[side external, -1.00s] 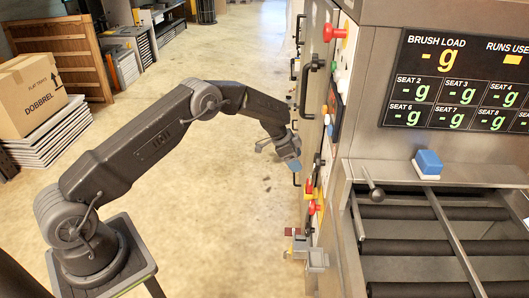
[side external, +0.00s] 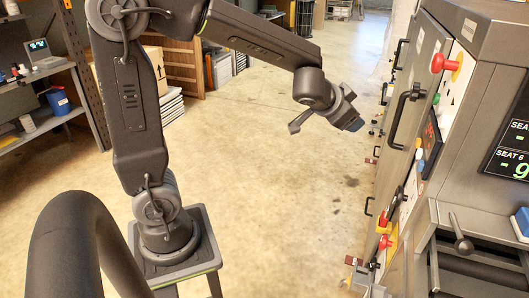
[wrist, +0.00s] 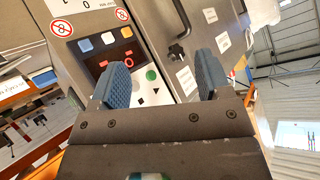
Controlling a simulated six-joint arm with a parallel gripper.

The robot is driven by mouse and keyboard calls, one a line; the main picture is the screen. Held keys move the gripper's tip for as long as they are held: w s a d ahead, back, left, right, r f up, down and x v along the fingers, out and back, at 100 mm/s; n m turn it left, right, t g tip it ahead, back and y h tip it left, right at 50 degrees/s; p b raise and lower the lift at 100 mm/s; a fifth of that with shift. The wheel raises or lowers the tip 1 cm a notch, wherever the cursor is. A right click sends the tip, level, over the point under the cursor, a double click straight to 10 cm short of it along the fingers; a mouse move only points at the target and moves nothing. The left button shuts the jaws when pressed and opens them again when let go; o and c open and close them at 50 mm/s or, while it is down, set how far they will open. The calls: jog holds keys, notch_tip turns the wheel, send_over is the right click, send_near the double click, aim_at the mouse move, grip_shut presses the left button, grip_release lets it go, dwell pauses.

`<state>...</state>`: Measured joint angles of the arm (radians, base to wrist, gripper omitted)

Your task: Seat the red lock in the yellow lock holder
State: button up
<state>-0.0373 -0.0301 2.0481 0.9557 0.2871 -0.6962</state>
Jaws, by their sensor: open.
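Small red parts (side external: 385,241) sit with a yellow piece (side external: 392,232) low on the machine's side in the side external view. They are too small to tell which is the red lock and which the yellow lock holder. A larger red knob (side external: 441,62) is higher on the machine, beside a yellow patch. My gripper (side external: 342,114) is in the air left of the machine, apart from it and above the red and yellow parts in the picture. In the wrist view my gripper (wrist: 163,78) has its blue pads wide apart with nothing between them. No red lock is identifiable in the wrist view.
The grey machine (side external: 480,110) stands at the right, with a black door handle (side external: 402,115) projecting from its side. In the wrist view a control panel (wrist: 115,58) lies beyond the pads. Open floor (side external: 270,180) is left of the machine. A shelf (side external: 45,75) is far left.

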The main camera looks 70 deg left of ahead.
jog(key=s+d+g+h, duration=0.1)
jog(key=s+d, duration=0.3)
jog(key=s, duration=0.7)
jog(key=s+d+n+g+h, duration=0.1)
jog(key=s+d+g+h, duration=0.1)
jog(key=s, duration=1)
jog(key=shift+s+d+f+g, duration=0.15)
jog(key=shift+s+d+g, duration=0.1)
jog(key=shift+d+g, duration=0.7)
jog(key=shift+a, duration=0.1)
jog(key=shift+c, duration=0.4)
